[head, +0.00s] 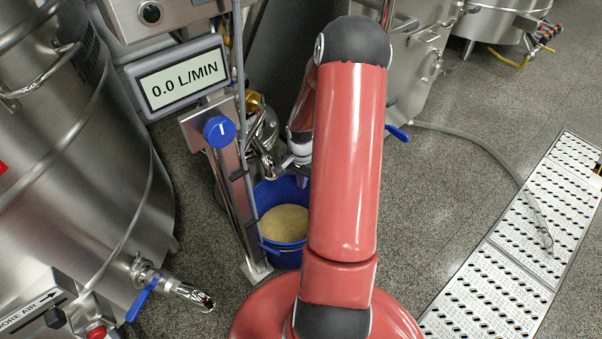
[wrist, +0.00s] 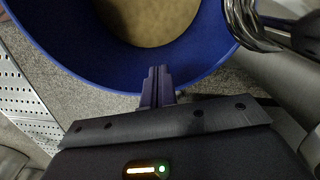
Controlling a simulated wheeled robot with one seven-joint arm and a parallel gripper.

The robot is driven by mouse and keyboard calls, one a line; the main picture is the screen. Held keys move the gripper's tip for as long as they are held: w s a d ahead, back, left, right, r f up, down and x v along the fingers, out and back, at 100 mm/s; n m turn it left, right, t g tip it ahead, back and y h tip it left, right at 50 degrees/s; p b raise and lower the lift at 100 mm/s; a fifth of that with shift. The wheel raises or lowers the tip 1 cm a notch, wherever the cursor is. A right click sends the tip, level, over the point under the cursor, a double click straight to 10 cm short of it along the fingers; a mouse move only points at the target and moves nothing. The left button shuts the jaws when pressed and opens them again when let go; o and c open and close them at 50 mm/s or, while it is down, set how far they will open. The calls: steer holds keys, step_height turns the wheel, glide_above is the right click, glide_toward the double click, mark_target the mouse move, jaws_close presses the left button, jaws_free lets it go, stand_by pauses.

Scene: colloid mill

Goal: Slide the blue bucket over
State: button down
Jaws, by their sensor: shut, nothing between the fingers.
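The blue bucket (head: 266,239) stands on the speckled floor, left of my red arm in the head view, with tan contents in it. My arm hides part of its right side. In the wrist view the bucket (wrist: 75,62) fills the upper part, its rim and inner wall showing. My gripper (wrist: 157,72) is shut and empty, its fingertips at the near rim of the bucket. I cannot tell whether they touch it. In the head view the fingers are hard to make out near the bucket's far rim.
A metal spout (head: 266,165) hangs over the bucket. A steel stand with a blue knob (head: 219,131) is close on its left, under a flow display (head: 182,82). A large steel tank (head: 75,150) stands left. A perforated drain cover (head: 515,255) and hose (head: 480,145) lie right.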

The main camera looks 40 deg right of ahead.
steer(key=shift+f+b, duration=0.3)
steer(key=shift+f, duration=1.4)
steer(key=d, duration=0.1)
steer(key=w+d, duration=0.1)
steer(key=d, duration=0.2)
steer(key=shift+w+d+p, duration=0.1)
steer(key=shift+w+p, duration=0.15)
steer(key=shift+p, duration=0.15)
steer(key=shift+r, duration=0.1)
step_height(320, 180, up, 10)
steer(key=p, duration=0.6)
steer(key=shift+p, duration=0.35)
